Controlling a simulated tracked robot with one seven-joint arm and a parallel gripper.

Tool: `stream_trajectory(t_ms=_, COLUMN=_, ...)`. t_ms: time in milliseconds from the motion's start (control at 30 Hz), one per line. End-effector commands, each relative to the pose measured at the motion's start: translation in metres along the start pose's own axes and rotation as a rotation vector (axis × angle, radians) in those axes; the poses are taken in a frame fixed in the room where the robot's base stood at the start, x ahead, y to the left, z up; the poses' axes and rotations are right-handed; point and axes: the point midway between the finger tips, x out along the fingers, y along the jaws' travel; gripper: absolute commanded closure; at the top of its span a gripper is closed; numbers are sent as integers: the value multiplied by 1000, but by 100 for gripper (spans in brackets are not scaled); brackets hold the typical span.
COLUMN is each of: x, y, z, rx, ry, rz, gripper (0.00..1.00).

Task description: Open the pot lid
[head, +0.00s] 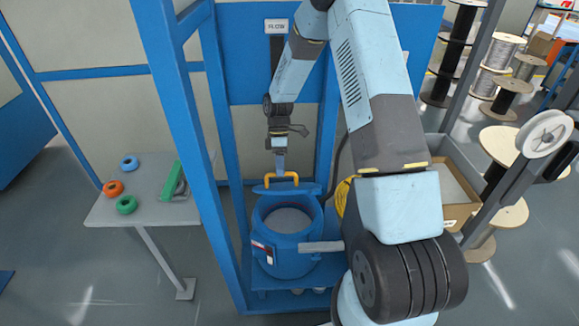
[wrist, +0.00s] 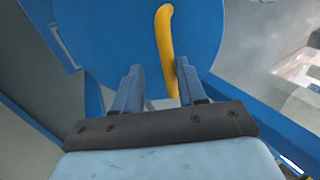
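The blue pot (head: 287,262) stands with its mouth uncovered, showing grey inside. Its blue lid (head: 308,188) is raised at the back of the rim, seen nearly edge-on; its face fills the upper middle of the wrist view (wrist: 110,35). The yellow handle (head: 292,177) is on the lid; it also shows in the wrist view (wrist: 164,35). My gripper (head: 281,168) is at the handle. In the wrist view its fingers (wrist: 160,85) are apart, with the handle's lower end between them, close to the right finger. A gap shows on the left side. Contact is unclear.
Blue frame posts (head: 185,120) stand left of the pot. A grey side table (head: 150,205) holds several coloured rings. A cardboard box (head: 455,190) and cable spools (head: 490,80) are on the right. Open floor lies at the lower left.

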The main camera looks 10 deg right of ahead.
Motion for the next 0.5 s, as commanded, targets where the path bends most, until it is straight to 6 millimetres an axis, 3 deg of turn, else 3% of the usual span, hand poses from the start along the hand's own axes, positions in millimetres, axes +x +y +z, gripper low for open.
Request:
stream_trajectory(t_ms=267, x=-22, y=-14, z=2, rx=2, ry=1, rz=3, gripper=59)
stream_trajectory(t_ms=500, x=-40, y=-50, z=9, rx=1, ry=1, rz=2, gripper=59)
